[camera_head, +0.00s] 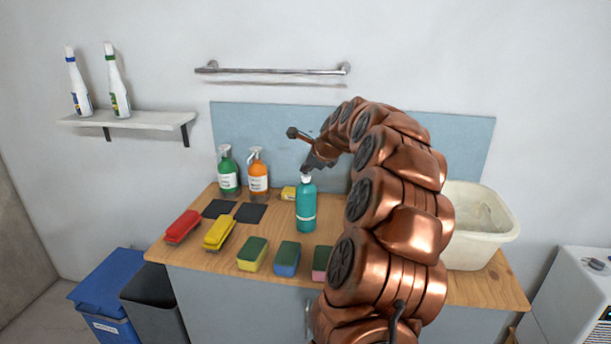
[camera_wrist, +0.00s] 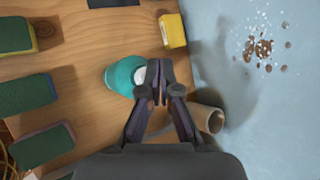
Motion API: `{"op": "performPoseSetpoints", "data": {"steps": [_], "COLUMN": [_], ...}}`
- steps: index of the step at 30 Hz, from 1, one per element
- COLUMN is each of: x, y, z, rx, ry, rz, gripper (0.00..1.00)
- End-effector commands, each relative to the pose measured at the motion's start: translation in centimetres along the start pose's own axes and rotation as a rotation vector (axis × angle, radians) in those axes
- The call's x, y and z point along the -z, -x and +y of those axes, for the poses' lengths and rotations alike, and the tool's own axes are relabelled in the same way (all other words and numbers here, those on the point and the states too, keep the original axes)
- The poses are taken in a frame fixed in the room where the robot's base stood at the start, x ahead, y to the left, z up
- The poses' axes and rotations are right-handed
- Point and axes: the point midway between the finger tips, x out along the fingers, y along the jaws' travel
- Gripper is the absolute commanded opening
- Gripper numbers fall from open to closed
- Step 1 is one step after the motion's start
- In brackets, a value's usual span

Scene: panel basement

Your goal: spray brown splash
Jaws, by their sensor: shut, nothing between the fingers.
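The brown splash (camera_wrist: 265,50) is a cluster of brown spots speckled with white dots on the blue panel, at the right of the wrist view. In the head view I cannot make it out. A teal bottle (camera_head: 306,210) with a white top stands upright on the wooden counter; it also shows in the wrist view (camera_wrist: 120,76). My gripper (camera_head: 312,166) is shut and empty at the bottle's top; its fingertips (camera_wrist: 160,68) show beside the white top. I cannot tell whether they touch it. Green (camera_head: 228,174) and orange (camera_head: 258,177) spray bottles stand at the back left.
Several sponges (camera_head: 252,254) and red (camera_head: 183,227) and yellow (camera_head: 219,233) brushes line the counter's front. A yellow block (camera_wrist: 172,30) and a brown tube (camera_wrist: 210,118) lie near the panel (camera_head: 270,120). A cream basin (camera_head: 476,250) stands right.

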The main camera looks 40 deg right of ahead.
Motion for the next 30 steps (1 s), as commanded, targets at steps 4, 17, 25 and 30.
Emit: {"op": "performPoseSetpoints", "data": {"steps": [4, 17, 25, 30], "x": [-0.2, -1.9, -3.0, -3.1], "y": [0.3, 2.7, 4.2, 4.3], "z": [-0.2, -2.0, -3.1, -3.2], "rx": [0.001, 0.002, 0.004, 0.003], "ry": [0.000, 0.000, 0.000, 0.000], "rz": [0.000, 0.000, -0.001, -0.001], "gripper": [0.00, 0.00, 0.00, 0.00]}}
